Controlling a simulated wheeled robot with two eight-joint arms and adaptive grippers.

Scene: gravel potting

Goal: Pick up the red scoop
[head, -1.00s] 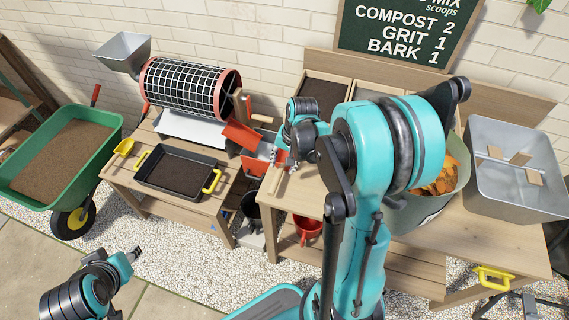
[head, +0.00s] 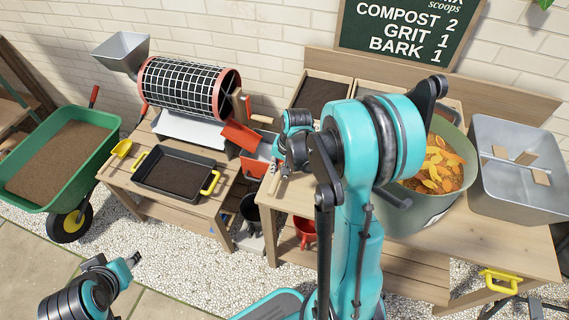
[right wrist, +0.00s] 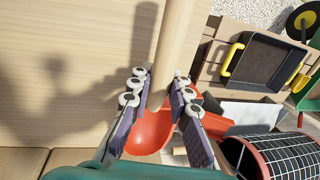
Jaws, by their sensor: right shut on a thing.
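The red scoop shows in the right wrist view, with a red bowl (right wrist: 150,134) and a pale wooden handle (right wrist: 174,38). My right gripper (right wrist: 160,84) is shut on the scoop, with a finger on each side where handle and bowl meet. In the head view my right gripper (head: 281,168) is at the left end of the potting bench, and it and the arm hide most of the scoop. I cannot tell whether the scoop touches the bench top. My left gripper (head: 134,259) is at the lower left, away from the benches; its fingers are too small to read.
A pot of orange bark (head: 428,215) and a grey metal tub (head: 515,205) stand on the bench (head: 470,235). A low table with a black tray (head: 205,160) and a mesh drum (head: 185,85) is left. A green wheelbarrow (head: 95,150) stands further left.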

